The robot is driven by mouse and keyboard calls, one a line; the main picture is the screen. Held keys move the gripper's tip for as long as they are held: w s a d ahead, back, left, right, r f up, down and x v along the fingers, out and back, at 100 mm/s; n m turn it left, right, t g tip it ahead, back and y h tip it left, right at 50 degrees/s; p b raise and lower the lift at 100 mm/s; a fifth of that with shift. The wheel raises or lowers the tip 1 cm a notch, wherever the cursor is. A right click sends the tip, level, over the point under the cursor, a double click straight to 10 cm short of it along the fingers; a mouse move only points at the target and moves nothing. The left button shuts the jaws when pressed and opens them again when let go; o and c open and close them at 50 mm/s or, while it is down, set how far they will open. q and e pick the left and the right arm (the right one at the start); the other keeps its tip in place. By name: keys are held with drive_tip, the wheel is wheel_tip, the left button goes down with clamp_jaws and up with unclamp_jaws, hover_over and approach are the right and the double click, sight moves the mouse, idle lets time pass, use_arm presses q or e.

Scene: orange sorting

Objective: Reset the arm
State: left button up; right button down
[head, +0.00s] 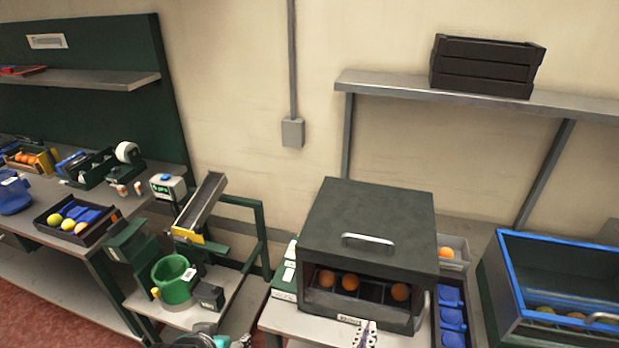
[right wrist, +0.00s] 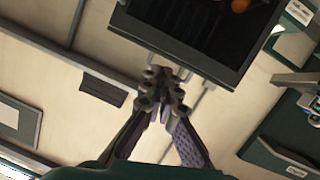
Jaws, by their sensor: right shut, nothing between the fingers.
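My right gripper (head: 367,334) shows at the bottom edge of the head view, in front of the dark box, with only its fingertips in the picture. In the right wrist view the right gripper (right wrist: 165,85) is shut, its fingertips together and nothing between them. The dark green box (head: 368,225) with a metal handle stands on a white table. Several oranges (head: 350,282) sit in its open front. The box (right wrist: 190,35) also shows at the top of the right wrist view, apart from the fingers.
A blue-rimmed bin (head: 560,250) stands at the right, beside blue trays (head: 452,318). A green bucket (head: 174,279) and a sloped chute (head: 200,203) stand left of the box. A shelf (head: 400,88) holds black crates (head: 485,66). A fruit tray (head: 78,218) lies on the left bench.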

drive_tip(key=w+d+f+n+g+y+b, duration=0.1)
drive_tip(key=d+f+g+y+b, duration=0.2)
drive_tip(key=d+f+g+y, duration=0.3)
drive_tip(key=shift+w+d+f+n+g+b, duration=0.35)
drive_tip(key=shift+d+f+g, duration=0.25)
drive_tip(key=shift+f, duration=1.2)
